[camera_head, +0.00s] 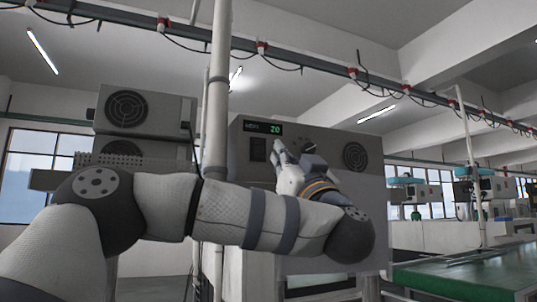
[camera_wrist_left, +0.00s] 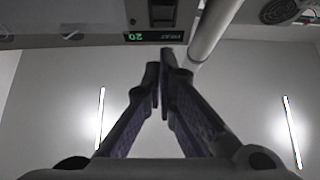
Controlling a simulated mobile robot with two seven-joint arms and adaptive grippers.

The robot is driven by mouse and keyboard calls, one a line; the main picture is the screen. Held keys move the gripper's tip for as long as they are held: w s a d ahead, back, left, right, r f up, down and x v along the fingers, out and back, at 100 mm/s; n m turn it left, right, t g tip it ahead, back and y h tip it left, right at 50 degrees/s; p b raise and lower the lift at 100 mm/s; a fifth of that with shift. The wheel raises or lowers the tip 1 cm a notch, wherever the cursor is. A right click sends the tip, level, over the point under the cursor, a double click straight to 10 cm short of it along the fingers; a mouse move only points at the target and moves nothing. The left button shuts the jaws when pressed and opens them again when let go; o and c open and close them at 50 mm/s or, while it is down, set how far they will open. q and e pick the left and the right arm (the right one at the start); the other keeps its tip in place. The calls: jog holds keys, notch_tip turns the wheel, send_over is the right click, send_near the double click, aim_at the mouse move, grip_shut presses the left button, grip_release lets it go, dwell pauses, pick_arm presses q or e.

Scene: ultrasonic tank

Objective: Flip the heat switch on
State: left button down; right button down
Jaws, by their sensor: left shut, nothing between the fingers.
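The heat switch (camera_head: 258,149) is a dark rocker on the front of a grey control box (camera_head: 325,147), just below a green display (camera_head: 262,128) reading 20. In the left wrist view the picture is upside down, with the switch (camera_wrist_left: 163,12) at the top edge and the display (camera_wrist_left: 155,36) labelled HEAT under it. My left gripper (camera_head: 278,146) is shut and empty. In the head view its tips show just right of the switch; I cannot tell whether they touch the box. In the wrist view the fingertips (camera_wrist_left: 161,62) point toward the display. My right gripper is out of view.
A vertical white pipe (camera_head: 218,90) stands left of the control box. A round fan grille (camera_head: 355,156) is on the box's right side. Another grey unit (camera_head: 145,112) with a fan stands at left. A green-topped table (camera_head: 470,275) is at lower right.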

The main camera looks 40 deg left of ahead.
aim_at(261, 144)
pick_arm(q)
jog(key=w+a, duration=0.1)
jog(key=a, duration=0.1)
jog(key=w+a+r, duration=0.1)
jog(key=a, duration=0.1)
jog(key=w+a+r, duration=0.1)
jog(key=shift+a, duration=0.4)
jog(key=shift+w+a, duration=0.2)
